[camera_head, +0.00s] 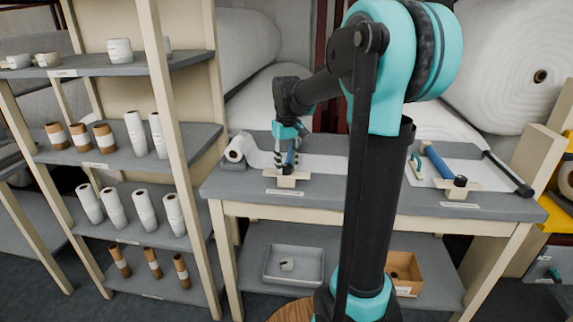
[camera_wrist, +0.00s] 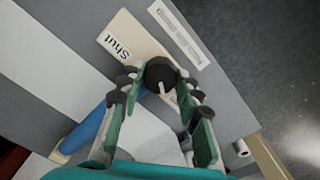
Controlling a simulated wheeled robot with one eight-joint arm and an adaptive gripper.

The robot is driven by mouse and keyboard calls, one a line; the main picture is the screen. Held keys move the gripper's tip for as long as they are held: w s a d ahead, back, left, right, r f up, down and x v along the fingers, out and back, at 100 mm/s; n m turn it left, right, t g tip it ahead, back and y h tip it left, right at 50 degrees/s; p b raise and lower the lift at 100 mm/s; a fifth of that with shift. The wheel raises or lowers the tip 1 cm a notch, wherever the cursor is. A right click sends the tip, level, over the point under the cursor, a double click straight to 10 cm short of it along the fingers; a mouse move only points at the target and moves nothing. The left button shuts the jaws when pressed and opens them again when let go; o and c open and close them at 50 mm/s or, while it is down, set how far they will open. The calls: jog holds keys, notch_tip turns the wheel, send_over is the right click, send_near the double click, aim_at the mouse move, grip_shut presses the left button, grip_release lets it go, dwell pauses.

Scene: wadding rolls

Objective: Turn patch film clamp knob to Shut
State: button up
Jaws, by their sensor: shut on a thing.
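My gripper (camera_head: 287,158) reaches down to the left station on the workbench (camera_head: 350,203). In the wrist view its fingers (camera_wrist: 159,80) are closed around the sides of a round black knob (camera_wrist: 158,70). The knob has a white pointer line, which points down the picture toward my palm. The knob sits on a beige plate (camera_wrist: 138,42) with a label reading "Shut" (camera_wrist: 113,46) to its upper left; the pointer is not toward that label. A blue bar (camera_wrist: 88,128) runs from the knob to the lower left, partly hidden by my finger. The label on the bench edge is unreadable.
A white wadding roll (camera_head: 241,148) lies left of the gripper, its sheet running across the bench. A second blue bar (camera_head: 437,162) with a black knob (camera_head: 460,181) is at the right. Shelves of rolls (camera_head: 145,215) stand left. A grey tray (camera_head: 293,265) is below.

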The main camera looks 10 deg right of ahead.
jog(key=m, duration=0.4)
jog(key=shift+m, duration=0.3)
jog(key=m, duration=0.3)
jog(key=shift+m, duration=0.3)
jog(key=m, duration=1.2)
jog(key=shift+m, duration=2.9)
jog(key=o, duration=1.2)
jog(key=shift+c, duration=0.2)
